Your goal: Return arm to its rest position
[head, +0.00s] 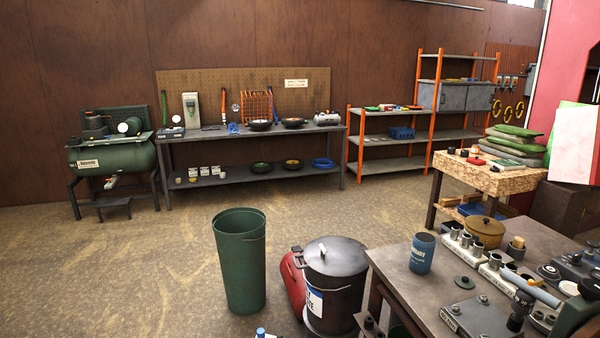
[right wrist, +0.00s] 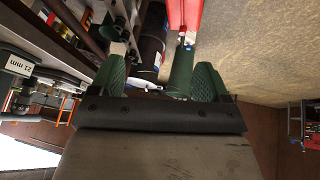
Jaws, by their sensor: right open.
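My right gripper (right wrist: 158,78) shows in the right wrist view. Its two green, ribbed fingers stand apart, with nothing clearly held between them. A smooth green tapered thing (right wrist: 181,70) shows beside the right finger; I cannot tell whether it touches it. My left gripper shows in neither view. I cannot make out my right gripper in the head view either.
A green bin (head: 239,262) and a dark lidded drum (head: 336,275) stand on the floor. A cluttered workbench (head: 405,262) fills the lower right, with a blue canister (head: 422,253) near its edge. The floor at left is clear.

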